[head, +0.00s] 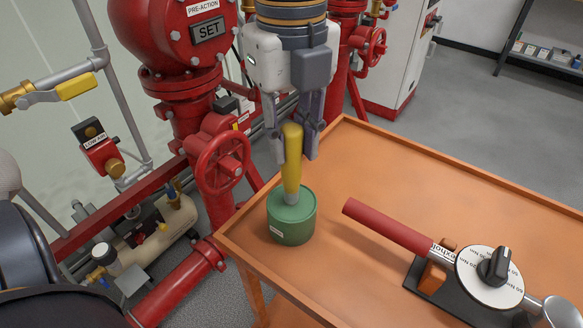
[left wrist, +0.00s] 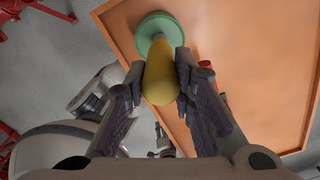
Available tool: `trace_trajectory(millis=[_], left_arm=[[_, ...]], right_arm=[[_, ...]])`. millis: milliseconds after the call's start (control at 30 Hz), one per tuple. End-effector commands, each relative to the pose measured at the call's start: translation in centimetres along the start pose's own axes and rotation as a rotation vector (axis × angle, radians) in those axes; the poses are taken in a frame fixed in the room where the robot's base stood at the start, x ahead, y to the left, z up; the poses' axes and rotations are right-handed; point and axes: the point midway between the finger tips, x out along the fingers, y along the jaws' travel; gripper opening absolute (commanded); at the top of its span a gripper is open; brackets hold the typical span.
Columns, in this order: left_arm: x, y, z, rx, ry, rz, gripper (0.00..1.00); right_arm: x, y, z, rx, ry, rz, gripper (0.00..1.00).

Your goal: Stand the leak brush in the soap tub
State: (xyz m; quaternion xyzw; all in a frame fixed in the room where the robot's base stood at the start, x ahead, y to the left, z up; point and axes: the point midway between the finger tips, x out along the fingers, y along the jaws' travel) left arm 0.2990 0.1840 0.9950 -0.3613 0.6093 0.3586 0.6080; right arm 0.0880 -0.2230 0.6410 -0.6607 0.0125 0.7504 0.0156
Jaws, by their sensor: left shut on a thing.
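The leak brush (head: 291,165) has a yellow handle and stands upright with its lower end at the top of the green soap tub (head: 291,222). My left gripper (head: 297,150) is shut on the yellow handle from above. In the left wrist view the brush handle (left wrist: 161,75) sits between the fingers (left wrist: 160,88), with the tub (left wrist: 158,27) behind its far end. The brush's bristles are hidden, inside or behind the tub's rim. The tub stands on the orange cart top near its left corner. My right gripper is not in view.
The orange cart (head: 390,170) has a raised rim. A red-handled tool with a round dial (head: 490,275) lies on a dark stand to the right. Red valve pipework with a handwheel (head: 220,160) stands close to the left. The cart top behind the tool is clear.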

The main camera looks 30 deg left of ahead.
Motion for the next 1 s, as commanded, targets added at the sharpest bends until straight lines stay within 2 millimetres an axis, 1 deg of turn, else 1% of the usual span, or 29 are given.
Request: trace_trajectory(millis=[33,100,167,433,467,500,533,800,867,967,1000], left_arm=[[1.2,0.2,-0.1,0.003,0.002,0.006,0.00],[2.4,0.1,0.0,0.001,0.000,0.005,0.00],[3.1,0.1,0.0,0.001,0.000,0.002,0.00],[3.4,0.1,0.0,-0.001,-0.001,0.000,0.00],[3.4,0.1,0.0,-0.001,-0.001,0.000,0.28],[3.4,0.1,0.0,-0.001,-0.001,0.000,0.37],[3.4,0.1,0.0,-0.001,-0.001,0.000,0.43],[3.4,0.0,0.0,-0.001,-0.001,-0.001,0.43],[3.1,0.0,0.0,-0.001,-0.002,-0.003,0.43],[1.4,-0.1,0.1,-0.002,-0.005,-0.005,0.43],[0.3,-0.1,0.1,-0.002,-0.004,-0.007,0.43]], right_arm=[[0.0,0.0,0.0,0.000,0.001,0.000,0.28],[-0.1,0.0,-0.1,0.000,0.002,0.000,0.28],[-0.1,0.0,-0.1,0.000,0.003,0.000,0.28],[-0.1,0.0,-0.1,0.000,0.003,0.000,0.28],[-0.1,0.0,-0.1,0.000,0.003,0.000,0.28],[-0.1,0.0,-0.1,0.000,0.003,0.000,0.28],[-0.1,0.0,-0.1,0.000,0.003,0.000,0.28],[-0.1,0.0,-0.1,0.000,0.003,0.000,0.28],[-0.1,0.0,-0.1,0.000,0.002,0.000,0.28],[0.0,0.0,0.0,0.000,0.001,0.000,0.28],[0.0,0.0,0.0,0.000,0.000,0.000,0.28]])
